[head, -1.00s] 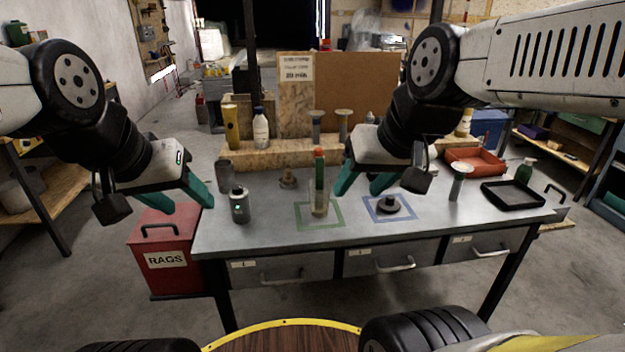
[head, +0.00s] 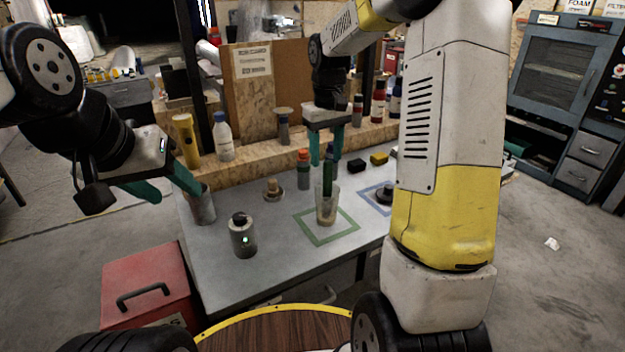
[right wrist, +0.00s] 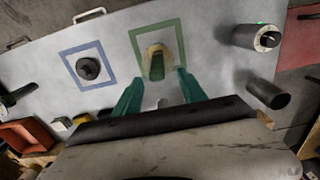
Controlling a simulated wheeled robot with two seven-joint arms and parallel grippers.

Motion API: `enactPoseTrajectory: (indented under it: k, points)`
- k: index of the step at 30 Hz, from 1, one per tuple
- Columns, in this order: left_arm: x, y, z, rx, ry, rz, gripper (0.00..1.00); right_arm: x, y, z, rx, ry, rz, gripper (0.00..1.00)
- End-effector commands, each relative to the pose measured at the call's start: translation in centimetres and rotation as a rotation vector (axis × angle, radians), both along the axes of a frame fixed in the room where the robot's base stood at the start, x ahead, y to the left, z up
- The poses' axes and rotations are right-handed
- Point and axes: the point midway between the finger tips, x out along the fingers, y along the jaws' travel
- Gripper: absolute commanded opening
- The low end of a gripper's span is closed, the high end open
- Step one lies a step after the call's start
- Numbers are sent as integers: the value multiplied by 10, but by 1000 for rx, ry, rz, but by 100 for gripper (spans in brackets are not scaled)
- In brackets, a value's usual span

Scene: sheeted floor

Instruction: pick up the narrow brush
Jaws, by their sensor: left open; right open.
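A narrow green-handled item (head: 328,178), which looks like the brush, stands upright in a clear cup (head: 326,213) inside the green taped square (head: 349,233). Its lower end inside the cup is hard to make out. In the right wrist view the green handle (right wrist: 157,66) shows from above in the cup (right wrist: 147,55), ahead of the fingertips. My right gripper (head: 326,152) is open and empty, pointing down just above and behind the handle; its fingers also show in the right wrist view (right wrist: 158,87). My left gripper (head: 174,192) is open and empty above the table's left end.
A grey canister (head: 242,238), a dark cup (head: 201,206) and an orange-capped bottle (head: 304,170) stand near the green square. A dark round piece (right wrist: 88,68) sits in the blue square (right wrist: 107,84). Bottles line the wooden shelf (head: 255,157) behind. A red bin (head: 150,275) stands at left.

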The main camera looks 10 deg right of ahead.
Motion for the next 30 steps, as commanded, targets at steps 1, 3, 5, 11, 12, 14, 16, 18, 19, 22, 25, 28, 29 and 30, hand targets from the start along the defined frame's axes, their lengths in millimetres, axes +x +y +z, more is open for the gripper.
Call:
enactPoseTrajectory:
  k: [1,3,5,11,12,14,16,18,19,22,25,28,29,30]
  points:
    - [0,0,0,0,0,0,52,1,0,-5,-1,5,1,49]
    - [0,0,0,0,0,0,52,0,0,-12,-1,7,2,49]
    - [0,0,0,0,0,0,52,0,0,-20,-1,6,2,49]
    - [0,0,0,0,0,0,52,-2,-4,-44,-1,6,2,49]
    - [0,0,0,0,0,0,52,-2,-5,-51,0,7,1,49]
    - [0,0,0,0,0,0,52,-3,-6,-60,-1,7,2,49]
    - [0,0,0,0,0,0,52,-2,-5,-69,0,5,2,49]
    - [0,0,0,0,0,0,52,-2,-5,-75,0,4,2,49]
    - [0,0,0,0,0,0,52,-2,-5,-76,0,4,2,49]
    - [0,0,0,0,0,0,52,-2,-5,-78,-1,3,2,49]
    - [0,0,0,0,0,0,52,-2,-5,-78,-1,3,2,49]
    - [0,0,0,0,0,0,52,-2,-5,-78,-1,3,2,39]
    - [0,0,0,0,0,0,52,-2,-5,-78,-1,3,2,33]
    - [0,0,0,0,0,0,52,-2,-5,-78,-1,3,2,26]
